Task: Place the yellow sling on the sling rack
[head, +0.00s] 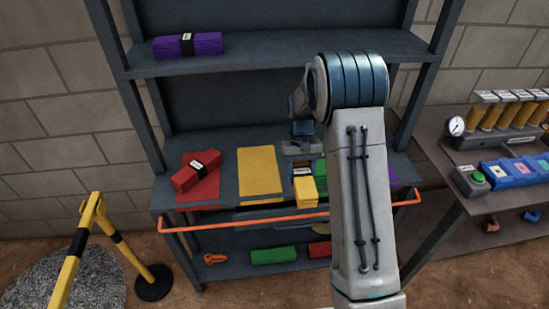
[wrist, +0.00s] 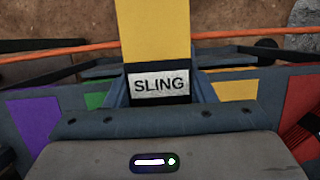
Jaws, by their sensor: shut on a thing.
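The yellow sling (head: 306,192) is a folded bundle with a dark band and a white label. My gripper (head: 302,165) is shut on it at the band, above the rack's middle shelf. In the wrist view the sling (wrist: 154,30) extends away from the jaws, and its label reads SLING. The sling rack (head: 222,147) is dark grey. Its yellow pad (head: 260,172) is bare and lies just left of the held sling; it also shows in the wrist view (wrist: 236,90). The height of the sling over the shelf is hard to tell.
A red sling (head: 196,172) lies on the red pad. A purple sling (head: 187,45) lies on the top shelf. An orange bar (head: 205,226) crosses the rack's front. Green sling (head: 273,256) below. A bench (head: 507,199) stands right; a yellow barrier (head: 92,222) stands left.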

